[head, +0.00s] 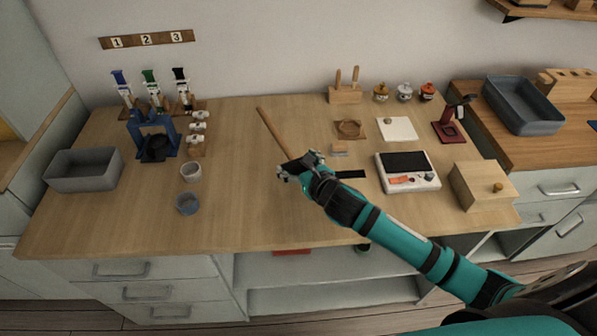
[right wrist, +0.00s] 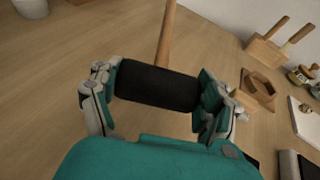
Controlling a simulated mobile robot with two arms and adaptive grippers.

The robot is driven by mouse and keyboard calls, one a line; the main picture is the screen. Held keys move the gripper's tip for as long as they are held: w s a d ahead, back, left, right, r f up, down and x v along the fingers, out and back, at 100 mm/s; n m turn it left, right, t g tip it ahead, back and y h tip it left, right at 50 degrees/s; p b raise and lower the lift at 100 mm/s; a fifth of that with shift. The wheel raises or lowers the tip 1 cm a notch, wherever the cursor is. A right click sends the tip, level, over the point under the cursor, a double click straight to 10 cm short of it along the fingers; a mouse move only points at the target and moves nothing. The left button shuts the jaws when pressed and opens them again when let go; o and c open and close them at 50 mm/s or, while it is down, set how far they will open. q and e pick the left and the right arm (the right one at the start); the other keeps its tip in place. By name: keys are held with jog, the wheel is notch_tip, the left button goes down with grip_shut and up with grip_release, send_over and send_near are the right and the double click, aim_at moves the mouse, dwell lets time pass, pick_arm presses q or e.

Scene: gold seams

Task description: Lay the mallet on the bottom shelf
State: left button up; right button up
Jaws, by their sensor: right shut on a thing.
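The mallet has a long wooden handle (head: 273,131) and a black cylindrical head (right wrist: 157,85). My right gripper (head: 297,167) is shut on the head, with one finger at each end of it in the right wrist view. The handle points away from the gripper, toward the back left of the workbench. The mallet is over the middle of the worktop; its height above the wood is hard to tell. The bottom shelf (head: 330,299) is a pale board in the open bay under the worktop, partly hidden by my right arm. My left gripper is not in view.
A red item (head: 292,252) shows on the upper shelf under the worktop edge. A scale (head: 408,171) and a wooden box (head: 483,186) stand right of the gripper. Two small cups (head: 188,203) and a grey bin (head: 86,170) stand left. The front middle of the worktop is clear.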

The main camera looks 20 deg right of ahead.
jog(key=shift+f, duration=1.4)
jog(key=o, duration=1.3)
jog(key=shift+s+f, duration=0.1)
jog(key=shift+f, duration=0.05)
jog(key=shift+o, duration=0.2)
